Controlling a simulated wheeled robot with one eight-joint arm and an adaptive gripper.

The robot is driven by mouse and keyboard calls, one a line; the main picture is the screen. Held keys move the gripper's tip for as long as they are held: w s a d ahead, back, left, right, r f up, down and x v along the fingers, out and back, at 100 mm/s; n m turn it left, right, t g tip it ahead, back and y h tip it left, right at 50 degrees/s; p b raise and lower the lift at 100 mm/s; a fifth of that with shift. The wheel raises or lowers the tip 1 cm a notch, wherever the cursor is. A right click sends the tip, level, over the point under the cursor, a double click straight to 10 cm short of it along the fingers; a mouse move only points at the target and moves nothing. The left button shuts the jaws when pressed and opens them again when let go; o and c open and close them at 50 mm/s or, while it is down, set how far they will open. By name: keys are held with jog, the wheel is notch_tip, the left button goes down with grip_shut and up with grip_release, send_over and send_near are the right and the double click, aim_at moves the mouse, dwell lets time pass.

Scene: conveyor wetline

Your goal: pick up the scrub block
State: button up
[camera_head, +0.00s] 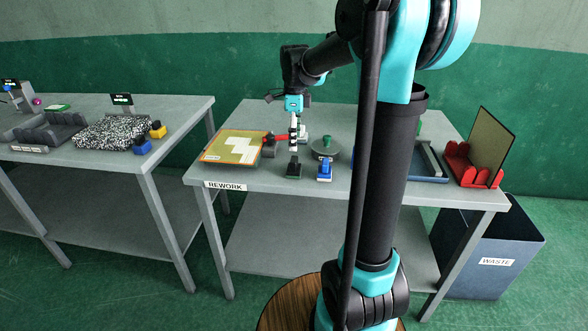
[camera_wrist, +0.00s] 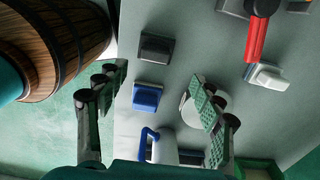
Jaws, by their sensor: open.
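No label marks the scrub block, so I cannot tell for certain which piece it is. Small block-like pieces stand near the table's front edge: a dark block (camera_head: 294,170) and a blue block (camera_head: 325,171). In the wrist view they are the dark block with a grey face (camera_wrist: 156,47) and the blue block (camera_wrist: 147,97). A pale grey block (camera_wrist: 267,75) lies farther back. My gripper (camera_head: 294,135) hangs over the rework table, pointing down. In the wrist view my gripper (camera_wrist: 162,85) is open and empty, its fingers spread wide, with the blue block showing between them.
A red-handled tool (camera_wrist: 255,38) and a round grey-green piece (camera_head: 326,148) stand close by. An orange-edged board (camera_head: 228,147) lies left on the rework table (camera_head: 255,185). A red rack (camera_head: 468,172) is at right, above a waste bin (camera_head: 495,265). My arm hides the table's middle.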

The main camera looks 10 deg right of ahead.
aim_at(294, 159)
notch_tip(294, 159, down, 3)
jog(key=shift+r, duration=0.1)
jog(key=shift+s+a+f, duration=0.15)
jog(key=shift+s+f, duration=0.05)
jog(key=shift+f, duration=1.15)
jog(key=shift+s+a+f, duration=0.1)
jog(key=shift+s+f, duration=0.05)
jog(key=shift+f, duration=1.15)
jog(key=c, duration=1.3)
jog(key=shift+r, duration=0.1)
notch_tip(294, 159, up, 20)
